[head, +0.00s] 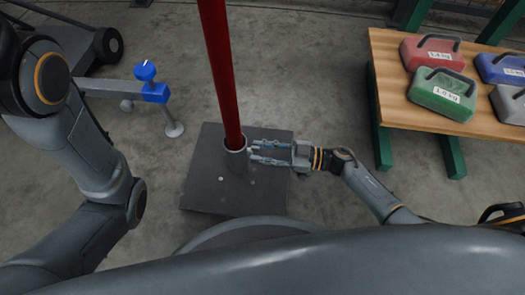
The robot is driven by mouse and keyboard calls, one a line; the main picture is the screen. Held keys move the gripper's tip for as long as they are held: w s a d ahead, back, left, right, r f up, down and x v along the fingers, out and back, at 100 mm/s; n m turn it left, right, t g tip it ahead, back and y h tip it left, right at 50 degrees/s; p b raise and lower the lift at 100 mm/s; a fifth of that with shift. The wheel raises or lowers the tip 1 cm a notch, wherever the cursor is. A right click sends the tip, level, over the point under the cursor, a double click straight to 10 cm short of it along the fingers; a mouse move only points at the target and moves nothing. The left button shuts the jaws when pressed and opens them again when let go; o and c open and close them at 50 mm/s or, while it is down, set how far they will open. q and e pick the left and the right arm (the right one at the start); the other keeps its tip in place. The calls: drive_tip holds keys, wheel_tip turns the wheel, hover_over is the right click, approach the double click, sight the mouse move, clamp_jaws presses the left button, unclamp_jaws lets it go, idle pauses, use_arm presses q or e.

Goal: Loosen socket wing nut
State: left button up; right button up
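A red pole (222,75) stands upright in a short grey socket (236,160) on a dark square base plate (208,190). My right gripper (252,152) comes in from the right, low over the plate, with its fingers pointing left at the socket's side. Its two fingers are apart, with a gap between them, and their tips are close to the socket wall. Whether they touch it I cannot tell. The wing nut is too small to make out clearly at the fingertips. My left arm shows at the left, but its gripper is out of view.
A wooden table (394,100) with green legs stands at the right, holding a red case (432,52), a green case (441,94) and others. A grey stand with a blue clamp (155,93) is at the upper left. The floor around the plate is mostly clear.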

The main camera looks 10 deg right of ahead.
clamp_jaws()
drive_tip(key=shift+n, duration=0.3)
